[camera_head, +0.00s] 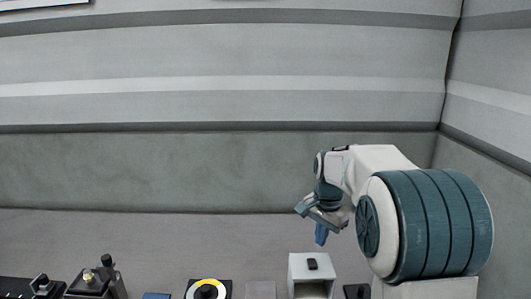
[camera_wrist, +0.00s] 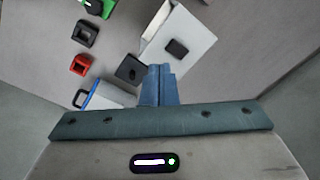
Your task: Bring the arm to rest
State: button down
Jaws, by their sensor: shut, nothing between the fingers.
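My gripper (camera_head: 321,234) hangs from my bent arm at the right of the head view, with blue fingers pointing down. It is above and just behind a white box (camera_head: 312,262) and touches nothing that I can see. In the wrist view my gripper (camera_wrist: 159,70) shows its two blue fingers closed together with nothing between them. The white box (camera_wrist: 196,50) with a small black block on top lies beyond the fingertips there.
In the head view a yellow-and-white ringed reel (camera_head: 206,284) on a black base, a grey pad (camera_head: 261,290) and a dark device (camera_head: 95,282) stand along the bottom edge. The wrist view shows a red block (camera_wrist: 80,65) and black blocks. The space behind is clear up to the wall.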

jog(key=s+r+n+t, duration=0.1)
jog(key=s+n+t, duration=0.2)
jog(key=s+n, duration=0.6)
jog(key=s, duration=1.7)
jog(key=shift+s+a+n, duration=0.15)
jog(key=shift+s+n, duration=0.15)
jog(key=shift+s, duration=0.05)
